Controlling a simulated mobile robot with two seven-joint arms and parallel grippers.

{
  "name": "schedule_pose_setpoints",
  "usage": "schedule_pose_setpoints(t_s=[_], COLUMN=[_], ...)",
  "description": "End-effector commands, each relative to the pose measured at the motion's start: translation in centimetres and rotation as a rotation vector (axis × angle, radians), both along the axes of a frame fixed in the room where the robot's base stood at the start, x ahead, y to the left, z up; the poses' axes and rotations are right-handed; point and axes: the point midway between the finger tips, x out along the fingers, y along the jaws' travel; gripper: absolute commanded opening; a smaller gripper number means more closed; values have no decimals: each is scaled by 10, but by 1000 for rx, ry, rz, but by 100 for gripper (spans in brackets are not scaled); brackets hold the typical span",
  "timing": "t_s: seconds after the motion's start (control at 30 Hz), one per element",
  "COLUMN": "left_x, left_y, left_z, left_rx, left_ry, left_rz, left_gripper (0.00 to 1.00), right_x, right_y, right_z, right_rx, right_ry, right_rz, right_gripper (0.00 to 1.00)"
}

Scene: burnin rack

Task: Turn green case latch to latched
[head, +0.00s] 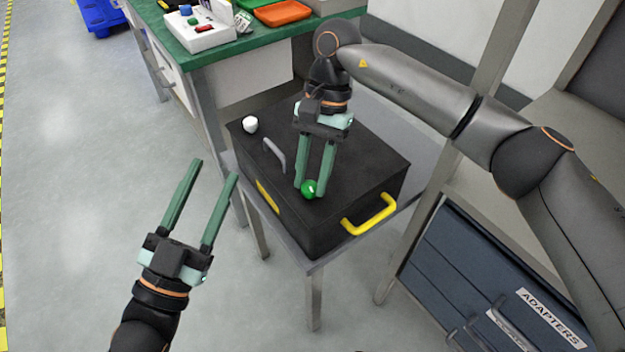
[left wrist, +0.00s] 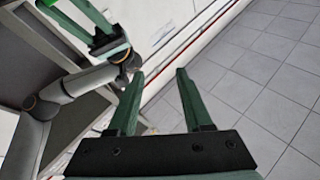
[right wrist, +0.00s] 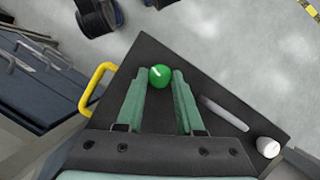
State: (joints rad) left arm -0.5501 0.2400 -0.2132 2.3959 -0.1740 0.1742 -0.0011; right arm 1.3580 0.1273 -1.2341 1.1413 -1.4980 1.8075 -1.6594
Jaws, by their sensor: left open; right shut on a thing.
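The green case latch is a round green knob (head: 309,188) with a pale mark on the top of the black case (head: 345,160). My right gripper (head: 314,188) reaches down from above, its fingertips closed on the knob. In the right wrist view the green knob (right wrist: 160,76) sits between the fingertips (right wrist: 162,80), and its pale mark runs at a slant. The black case (right wrist: 215,95) also shows there. My left gripper (head: 217,168) is open and empty over the floor, to the left of the case. It also shows open in the left wrist view (left wrist: 160,76).
The case stands on a grey table (head: 314,262). It has a grey handle (head: 276,153), a white knob (head: 250,124) and yellow side handles (head: 370,216). A green-topped bench (head: 215,48) stands behind. A blue drawer cabinet (head: 490,275) is at the right.

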Motion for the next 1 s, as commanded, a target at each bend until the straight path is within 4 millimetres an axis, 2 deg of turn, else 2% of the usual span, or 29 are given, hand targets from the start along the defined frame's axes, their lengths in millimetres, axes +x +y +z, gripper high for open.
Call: schedule_pose_setpoints(t_s=[0.2,0.4,0.63,1.0], left_x=[-25,-44,-55,-57], left_y=[-5,-8,-10,-10], left_z=[46,70,82,84], left_rx=[4,6,8,6], left_ry=[-227,-355,-420,-433], left_rz=[-42,-67,-82,-84], left_gripper=[50,50,50,50], right_x=[1,1,1,1], right_y=[1,2,2,2], right_z=[-2,-1,0,0], right_rx=[-1,-1,0,0], right_ry=[-1,-1,-1,-1], right_rz=[137,239,298,311], right_gripper=[0,0,0,0])
